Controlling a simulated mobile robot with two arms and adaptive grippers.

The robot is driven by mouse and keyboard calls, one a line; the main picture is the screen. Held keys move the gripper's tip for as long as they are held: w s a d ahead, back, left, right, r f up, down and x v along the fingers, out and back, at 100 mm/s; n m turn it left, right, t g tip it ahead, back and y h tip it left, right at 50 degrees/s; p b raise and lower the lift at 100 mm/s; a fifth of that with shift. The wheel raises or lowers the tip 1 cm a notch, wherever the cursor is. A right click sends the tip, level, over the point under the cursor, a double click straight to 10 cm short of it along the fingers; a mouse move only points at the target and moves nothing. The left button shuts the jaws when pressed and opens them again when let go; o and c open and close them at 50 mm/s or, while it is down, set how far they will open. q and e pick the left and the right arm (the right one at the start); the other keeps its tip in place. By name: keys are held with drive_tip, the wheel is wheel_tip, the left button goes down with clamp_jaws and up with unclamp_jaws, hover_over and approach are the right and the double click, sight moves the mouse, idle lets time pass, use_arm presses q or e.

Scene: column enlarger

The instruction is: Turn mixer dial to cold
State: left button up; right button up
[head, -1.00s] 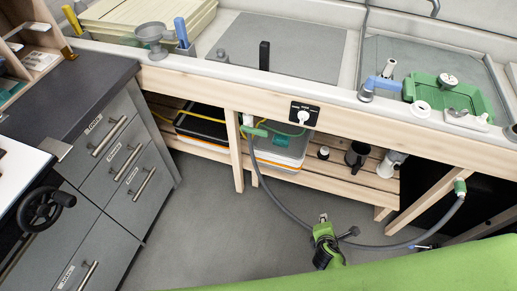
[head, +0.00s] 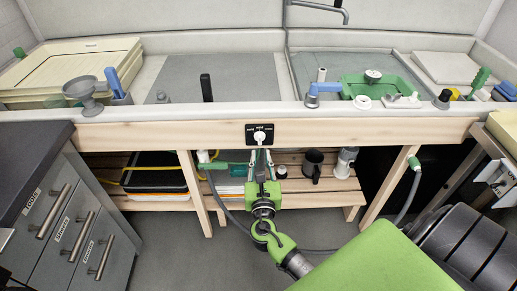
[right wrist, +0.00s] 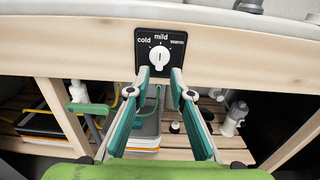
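The mixer dial is a round white knob (right wrist: 159,57) on a black plate (right wrist: 140,40) fixed to the wooden front rail of the sink bench. The plate reads cold at left, mild at top and warm at right; the knob's mark seems to point up at mild. In the head view the knob (head: 260,137) sits at mid-bench. My right gripper (right wrist: 158,82) is open, its two green-and-grey fingers spread just below and in front of the knob. It also shows in the head view (head: 260,156). Contact with the knob is not visible. My left gripper is out of view.
Below the rail, a slatted shelf (head: 325,185) holds trays, a dark jug (head: 313,163) and a white container (head: 345,162). A grey hose (head: 412,195) hangs at right. Grey drawers (head: 75,225) stand at left. A wooden leg (head: 193,190) stands left of the gripper.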

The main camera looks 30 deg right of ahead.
sight(260, 142)
drive_tip(key=shift+b+x, duration=0.55)
drive_tip(key=shift+x, duration=2.2)
drive_tip(key=shift+w, duration=0.1)
drive_tip(key=shift+w+d, duration=0.1)
drive_tip(key=shift+w, duration=0.05)
clamp_jaws()
drive_tip(key=shift+r+p, duration=0.1)
drive_tip(key=shift+p, duration=0.2)
drive_tip(key=n+p, duration=0.5)
drive_tip(key=r+n+p, duration=0.1)
drive_tip(key=n+p, duration=0.2)
drive_tip(key=shift+c, duration=0.6)
unclamp_jaws()
drive_tip(key=shift+f+n, duration=0.6)
drive_tip(key=shift+n, duration=0.1)
drive_tip(key=shift+o, duration=0.5)
drive_tip(key=shift+b, duration=0.35)
